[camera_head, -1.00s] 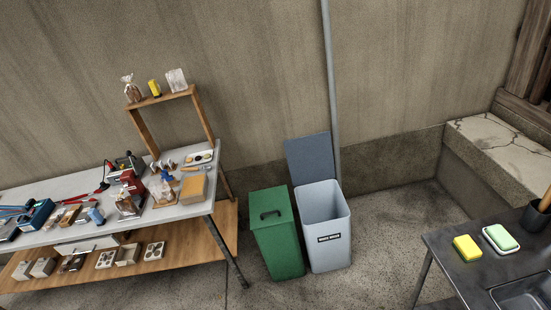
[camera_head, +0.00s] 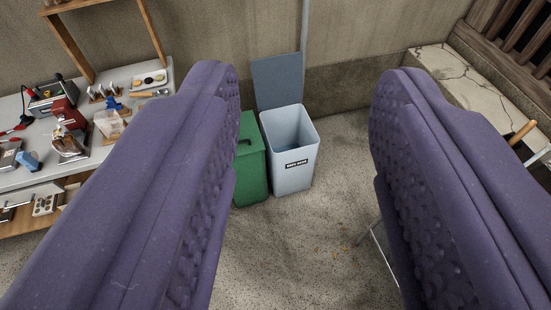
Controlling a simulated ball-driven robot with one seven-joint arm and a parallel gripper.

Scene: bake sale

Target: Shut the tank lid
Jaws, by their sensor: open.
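A light grey tank (camera_head: 296,165) with a small dark label stands on the floor in the middle of the view. Its blue-grey lid (camera_head: 278,82) is raised upright at the back, against the wall, and the tank's mouth is open. My gripper (camera_head: 305,100) shows as two purple textured fingers, spread wide apart at the left and right. Nothing is between them close up. The tank appears in the gap between the fingers, farther off. The left finger covers part of the green bin beside the tank.
A green bin (camera_head: 250,165) with a closed lid and a handle stands just left of the tank. A crowded table (camera_head: 20,177) is at the left. A stone ledge (camera_head: 445,72) runs at the right. A grey pole (camera_head: 305,28) rises behind the tank. Floor in front is clear.

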